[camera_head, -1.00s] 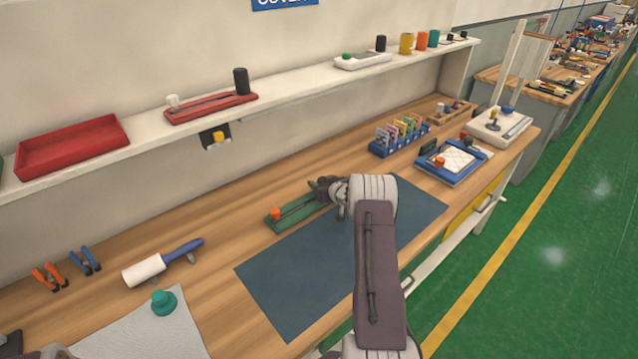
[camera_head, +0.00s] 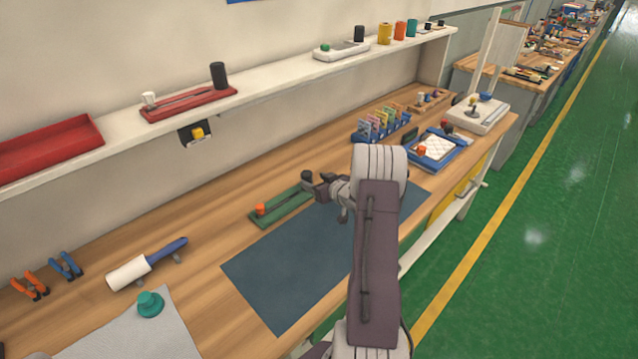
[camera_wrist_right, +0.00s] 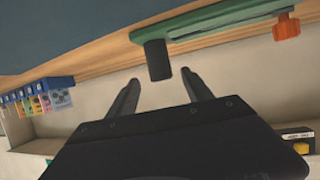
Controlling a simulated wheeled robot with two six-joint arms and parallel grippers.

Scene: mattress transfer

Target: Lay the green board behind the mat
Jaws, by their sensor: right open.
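The green board (camera_head: 283,207) lies flat on the bench just behind the blue-grey mat (camera_head: 285,270). An orange knob (camera_head: 260,209) stands at its left end and a black knob (camera_head: 307,178) at its right end. In the right wrist view, a strip of bare wood shows between the mat (camera_wrist_right: 70,30) and the board (camera_wrist_right: 215,25). My right gripper (camera_head: 320,188) is beside the black knob; its open fingers (camera_wrist_right: 158,88) point at the black knob (camera_wrist_right: 158,60), with the knob just beyond the tips. My own forearm hides part of the mat. My left gripper is not in view.
A rack of coloured cards (camera_head: 380,127) and a blue tray (camera_head: 437,152) stand to the right. A white roller (camera_head: 130,272) and a grey cloth with a teal knob (camera_head: 150,303) lie at left. A shelf (camera_head: 290,72) runs above. The wood behind the board is clear.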

